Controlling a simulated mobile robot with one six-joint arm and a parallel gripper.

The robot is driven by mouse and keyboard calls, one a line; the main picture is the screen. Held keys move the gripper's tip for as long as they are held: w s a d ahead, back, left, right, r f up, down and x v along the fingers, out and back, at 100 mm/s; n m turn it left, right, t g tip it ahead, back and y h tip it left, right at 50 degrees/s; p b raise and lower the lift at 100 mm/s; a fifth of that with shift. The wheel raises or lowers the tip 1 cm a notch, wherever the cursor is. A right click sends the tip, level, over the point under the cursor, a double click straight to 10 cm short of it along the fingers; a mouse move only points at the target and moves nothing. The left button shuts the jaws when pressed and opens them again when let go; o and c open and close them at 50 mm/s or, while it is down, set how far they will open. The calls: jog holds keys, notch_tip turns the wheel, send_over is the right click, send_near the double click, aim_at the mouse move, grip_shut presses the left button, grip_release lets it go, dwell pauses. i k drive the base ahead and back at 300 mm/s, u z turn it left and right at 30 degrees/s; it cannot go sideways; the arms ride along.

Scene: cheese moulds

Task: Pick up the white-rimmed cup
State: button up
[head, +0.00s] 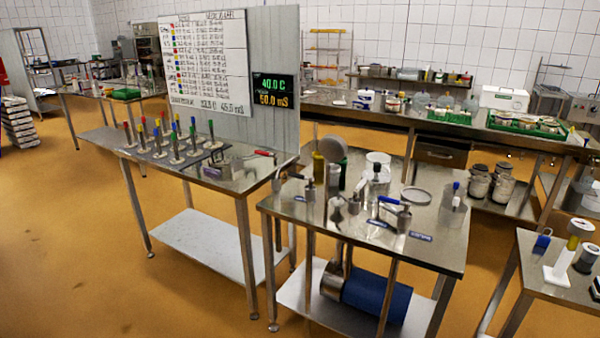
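My gripper is not in view. I cannot tell for sure which thing is the white-rimmed cup. A small dark cup-like cylinder with a pale top (587,258) stands on the steel table at the right edge, near a white stand (558,270). A white, open-looking round vessel (378,160) stands at the back of the middle steel table, partly hidden by metal fittings in front of it. Both are too small here to make out their rims well.
The middle steel table (440,250) carries metal fittings and a round grey lid (416,194). A left steel table holds several colour-handled tools (175,145) before a whiteboard (205,62). A blue cylinder (377,296) lies on the lower shelf. Orange floor (110,260) is clear at left.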

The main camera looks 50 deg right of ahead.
aim_at(335, 175)
jog(key=u, duration=0.15)
jog(key=i, duration=2.4)
jog(key=z, duration=0.65)
jog(key=i, duration=0.75)
jog(key=z, duration=0.65)
jog(key=i, duration=0.6)
jog(key=z, duration=0.25)
